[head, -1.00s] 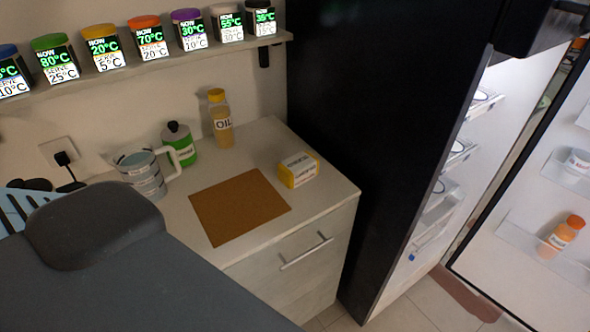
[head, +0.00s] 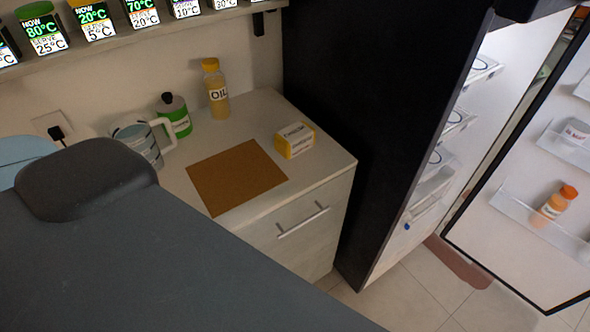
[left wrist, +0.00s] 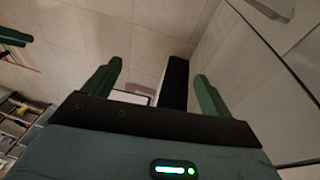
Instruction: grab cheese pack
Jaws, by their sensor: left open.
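A small white and yellow box (head: 295,140), which looks like the cheese pack, sits on the counter near its right end, beside the fridge. Its label is too small to read surely. My left gripper (left wrist: 157,88) shows in the left wrist view with its two green fingers wide apart and nothing between them. It faces floor tiles and a pale cabinet front, and the pack is not in that view. Neither gripper shows in the head view, where a dark part of my arm fills the lower left.
A brown board (head: 236,176) lies on the counter (head: 262,104). The black fridge (head: 365,110) stands open at right.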

